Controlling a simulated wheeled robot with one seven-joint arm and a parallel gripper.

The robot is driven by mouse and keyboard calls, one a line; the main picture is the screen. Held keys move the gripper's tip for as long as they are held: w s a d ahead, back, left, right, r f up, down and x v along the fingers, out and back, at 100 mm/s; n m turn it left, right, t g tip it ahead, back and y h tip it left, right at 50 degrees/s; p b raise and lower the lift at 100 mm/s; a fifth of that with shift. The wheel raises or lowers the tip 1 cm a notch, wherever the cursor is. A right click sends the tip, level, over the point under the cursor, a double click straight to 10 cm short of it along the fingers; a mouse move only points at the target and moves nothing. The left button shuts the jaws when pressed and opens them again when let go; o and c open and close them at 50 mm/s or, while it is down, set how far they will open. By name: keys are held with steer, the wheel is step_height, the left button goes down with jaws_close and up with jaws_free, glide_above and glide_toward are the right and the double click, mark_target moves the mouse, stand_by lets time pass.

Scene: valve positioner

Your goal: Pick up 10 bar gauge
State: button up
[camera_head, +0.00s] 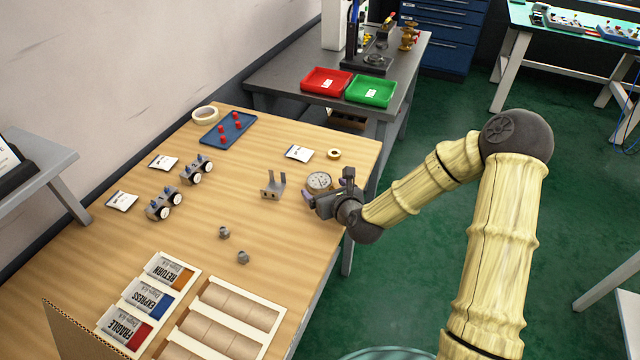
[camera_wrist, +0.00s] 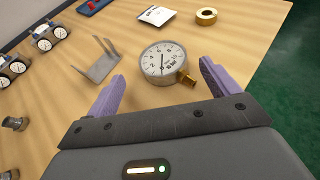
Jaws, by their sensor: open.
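My gripper (camera_head: 311,195) is open and low over the table, close to the gauge. In the wrist view its two purple fingers (camera_wrist: 160,88) are spread, and the gauge lies just ahead of the gap between them. I cannot tell whether a finger touches it.
A metal bracket (camera_head: 273,185) stands left of the gauge. A label card (camera_head: 299,153) and a brass tape-like ring (camera_head: 334,154) lie behind it. Two twin-gauge units (camera_head: 196,170), small fittings (camera_head: 243,257), a blue tray (camera_head: 227,128) and box organizers (camera_head: 228,318) occupy the rest. Bare wood surrounds the gauge.

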mark_target(322, 185)
steer(key=shift+x, duration=2.6)
steer(key=shift+d+f, duration=0.15)
steer(key=shift+d, duration=0.05)
steer(key=c, duration=1.2)
step_height(322, 185, up, 10)
steer(key=shift+r+p, duration=0.1)
steer(key=shift+p, duration=0.4)
